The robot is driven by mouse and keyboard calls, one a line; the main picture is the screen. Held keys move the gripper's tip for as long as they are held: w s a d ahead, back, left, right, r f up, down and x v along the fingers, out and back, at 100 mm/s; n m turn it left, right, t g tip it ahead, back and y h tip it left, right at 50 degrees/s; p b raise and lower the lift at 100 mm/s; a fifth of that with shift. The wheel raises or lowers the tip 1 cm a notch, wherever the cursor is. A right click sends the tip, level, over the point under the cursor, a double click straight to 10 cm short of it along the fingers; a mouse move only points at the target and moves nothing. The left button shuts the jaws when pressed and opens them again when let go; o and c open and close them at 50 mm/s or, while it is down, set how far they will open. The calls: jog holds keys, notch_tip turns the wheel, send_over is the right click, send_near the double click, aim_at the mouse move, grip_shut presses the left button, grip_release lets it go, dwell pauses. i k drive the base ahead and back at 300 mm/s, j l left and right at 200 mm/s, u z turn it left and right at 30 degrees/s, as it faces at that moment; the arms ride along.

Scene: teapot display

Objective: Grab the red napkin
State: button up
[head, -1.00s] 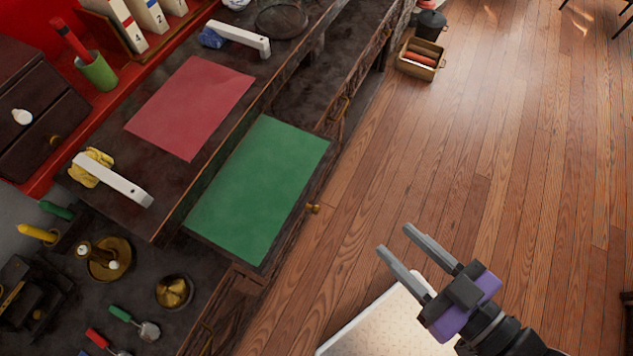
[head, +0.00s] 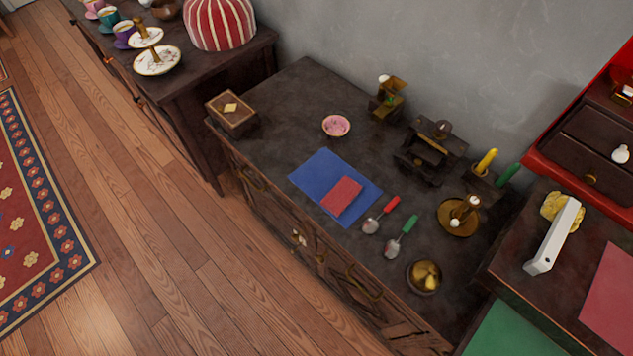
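A small red folded cloth, which looks like the red napkin (head: 342,196), lies flat on a blue mat (head: 318,172) on the dark cabinet top (head: 285,110). It covers the mat's lower right part. Nothing lies on the red cloth. A larger, flat red sheet (head: 612,305) also shows at the right edge, cut off by the picture. My gripper is not in view.
Red-handled (head: 381,216) and green-handled (head: 401,237) scoops lie right of the mat. A pink bowl (head: 336,126), a wooden box (head: 231,114) and a small dark stand (head: 431,150) are around it. The floor (head: 180,260) before the cabinet is clear.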

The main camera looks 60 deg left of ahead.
aim_at(346, 190)
jog(key=u, duration=1.3)
jog(key=i+l+u, duration=0.2)
jog(key=l, duration=0.3)
jog(key=l+u, duration=0.2)
jog(key=l, duration=0.3)
jog(key=u, duration=1.15)
jog(key=k+j, duration=0.05)
